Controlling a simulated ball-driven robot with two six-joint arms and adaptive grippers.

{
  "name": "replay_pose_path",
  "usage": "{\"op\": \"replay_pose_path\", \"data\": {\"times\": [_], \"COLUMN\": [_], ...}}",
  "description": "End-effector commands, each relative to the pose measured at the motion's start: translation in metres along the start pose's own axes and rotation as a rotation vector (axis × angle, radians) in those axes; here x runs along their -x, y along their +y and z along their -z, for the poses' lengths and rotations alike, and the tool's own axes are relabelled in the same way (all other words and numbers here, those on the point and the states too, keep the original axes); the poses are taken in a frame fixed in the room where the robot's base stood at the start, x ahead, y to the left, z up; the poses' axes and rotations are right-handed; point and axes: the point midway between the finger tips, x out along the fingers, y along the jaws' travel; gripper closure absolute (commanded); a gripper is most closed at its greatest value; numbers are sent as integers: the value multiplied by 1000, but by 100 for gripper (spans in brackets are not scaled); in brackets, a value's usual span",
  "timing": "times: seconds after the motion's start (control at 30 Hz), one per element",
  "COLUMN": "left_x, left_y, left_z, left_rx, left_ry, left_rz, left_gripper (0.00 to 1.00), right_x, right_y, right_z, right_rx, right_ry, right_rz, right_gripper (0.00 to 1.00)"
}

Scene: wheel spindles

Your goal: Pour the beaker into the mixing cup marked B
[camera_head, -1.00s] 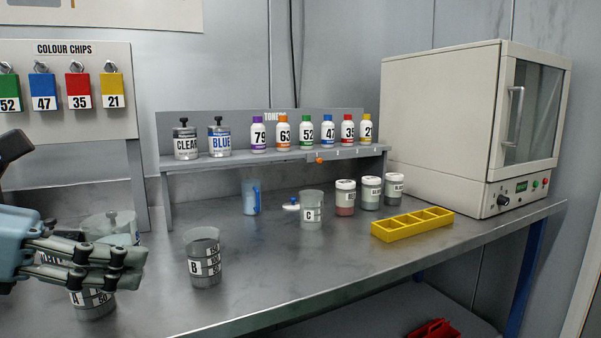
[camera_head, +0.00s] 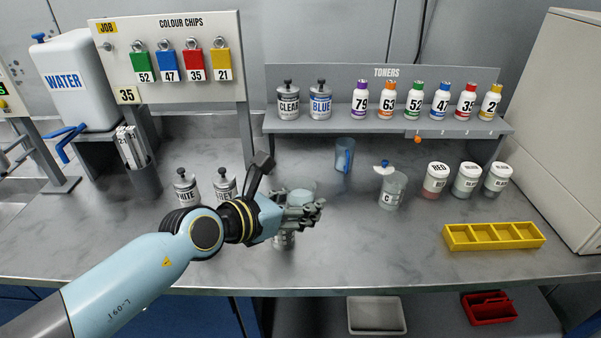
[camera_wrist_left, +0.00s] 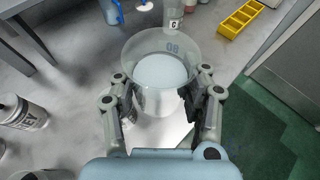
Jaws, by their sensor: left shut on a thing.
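My left gripper (camera_head: 318,207) is shut on a clear beaker (camera_head: 302,187), whose upper part shows behind the fingers. Mixing cup C (camera_head: 391,190) stands to the right. Cup A is not visible. My right gripper is not in view.
A blue-handled jug (camera_head: 344,155) stands behind, near the toner shelf (camera_head: 262,122). Lidded pots, including a red one (camera_head: 436,178), and a yellow tray (camera_head: 493,236) are at the right. White (camera_head: 186,187) and grey (camera_head: 225,184) cans stand behind my left arm.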

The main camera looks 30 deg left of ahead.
Motion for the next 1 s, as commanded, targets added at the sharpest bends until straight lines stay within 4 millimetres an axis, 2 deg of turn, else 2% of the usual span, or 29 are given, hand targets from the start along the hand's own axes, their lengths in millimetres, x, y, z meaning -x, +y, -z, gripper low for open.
{"op": "replay_pose_path", "data": {"times": [0.03,0.17,0.4,0.6,0.9,1.0], "left_x": [2,0,-8,-17,-27,-25], "left_y": [-2,-2,1,3,6,6], "left_z": [-2,5,23,44,64,60], "left_rx": [6,53,331,455,603,609], "left_ry": [1,14,94,127,170,171], "left_rz": [-4,10,127,179,242,244], "left_gripper": [95,95,95,95,95,95], "right_x": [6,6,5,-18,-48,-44], "right_y": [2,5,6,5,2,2], "right_z": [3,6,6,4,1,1], "right_rx": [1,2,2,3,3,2], "right_ry": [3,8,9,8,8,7], "right_rz": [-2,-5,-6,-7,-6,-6], "right_gripper": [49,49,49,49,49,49]}}
